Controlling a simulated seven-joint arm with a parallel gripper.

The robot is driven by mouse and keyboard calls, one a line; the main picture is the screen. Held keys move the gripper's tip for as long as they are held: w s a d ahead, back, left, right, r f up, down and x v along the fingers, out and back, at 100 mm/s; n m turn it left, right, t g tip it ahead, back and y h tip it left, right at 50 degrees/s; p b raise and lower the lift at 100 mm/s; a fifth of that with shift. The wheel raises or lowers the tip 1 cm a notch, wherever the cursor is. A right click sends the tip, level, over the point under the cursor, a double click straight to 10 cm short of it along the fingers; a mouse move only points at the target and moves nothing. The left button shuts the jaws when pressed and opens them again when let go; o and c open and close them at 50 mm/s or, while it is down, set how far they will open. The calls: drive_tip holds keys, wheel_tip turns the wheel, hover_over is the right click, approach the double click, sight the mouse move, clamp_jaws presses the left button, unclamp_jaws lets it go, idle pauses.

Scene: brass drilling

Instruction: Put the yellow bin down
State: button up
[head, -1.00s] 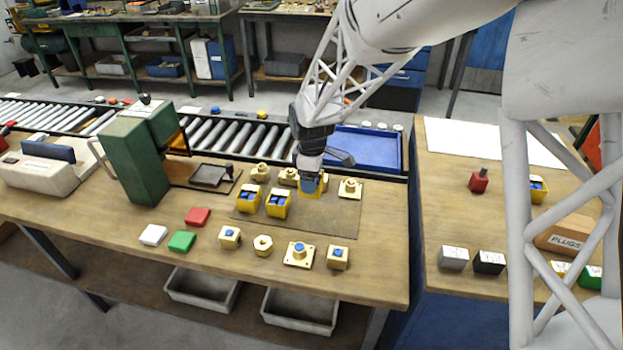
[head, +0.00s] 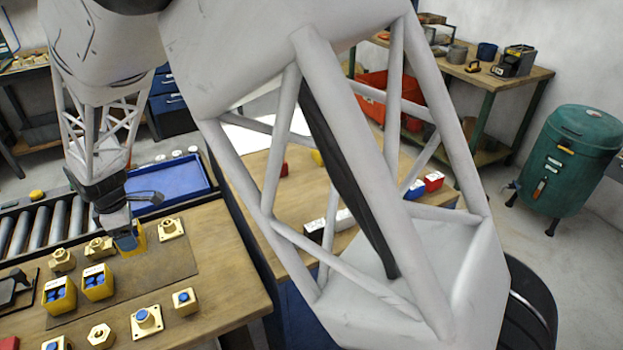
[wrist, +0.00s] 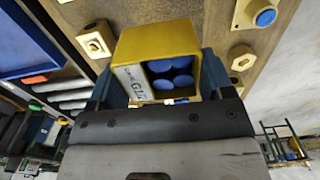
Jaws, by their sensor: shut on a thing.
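My gripper (head: 124,232) is shut on a yellow bin (head: 139,236) over the back part of the brown mat (head: 165,262). In the wrist view the yellow bin (wrist: 150,42) sits between the two fingers, with a white label and several blue round pieces inside. Its mouth faces the wrist camera. In the head view my gripper hides most of the bin, and I cannot tell whether its base touches the mat. Two similar yellow bins with blue pieces, one (head: 97,283) and another (head: 58,296), stand on the mat to the left.
Brass fittings stand close by: a flanged one (head: 171,229) right of the held bin and another (head: 98,248) to its left. The mat's right part looks clear.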

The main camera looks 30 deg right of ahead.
drive_tip(key=d+r, duration=0.2)
drive_tip(key=d, duration=1.2)
drive_tip(key=d+r, duration=0.3)
drive_tip(key=d, duration=1.2)
drive_tip(key=s+d+r, duration=0.1)
drive_tip(key=d+r, duration=0.1)
drive_tip(key=d, duration=1.3)
drive_tip(key=shift+r, duration=0.3)
drive_tip(key=shift+s, duration=0.1)
drive_tip(key=shift+f, duration=3.15)
drive_tip(key=shift+f, duration=1.85)
drive_tip(key=shift+f, duration=0.1)
